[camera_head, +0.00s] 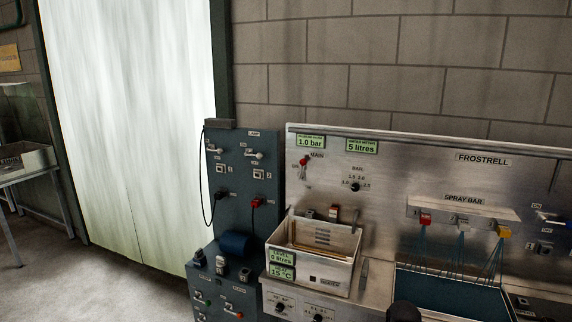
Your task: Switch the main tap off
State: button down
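The main tap (303,163) is a small lever with a red knob, on the upper left of the steel panel beside the label MAIN. Its red knob is at the upper end, near that label. A second small label sits below it, too small to read surely. A green display above it reads 1.0 bar, and one to its right reads 5 litres. My gripper's fingers do not show. A dark rounded shape at the bottom edge may be part of my arm.
A steel basin (341,258) stands below the tap. A blue-grey panel (229,178) with levers, plugs and a hanging cable is to its left. The spray bar (463,207) with coloured levers is to the right, above a blue trough (452,291). Clear floor lies lower left.

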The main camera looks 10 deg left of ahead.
aim_at(303, 162)
jog(key=u, duration=0.05)
jog(key=i, duration=1.5)
jog(key=z, duration=0.3)
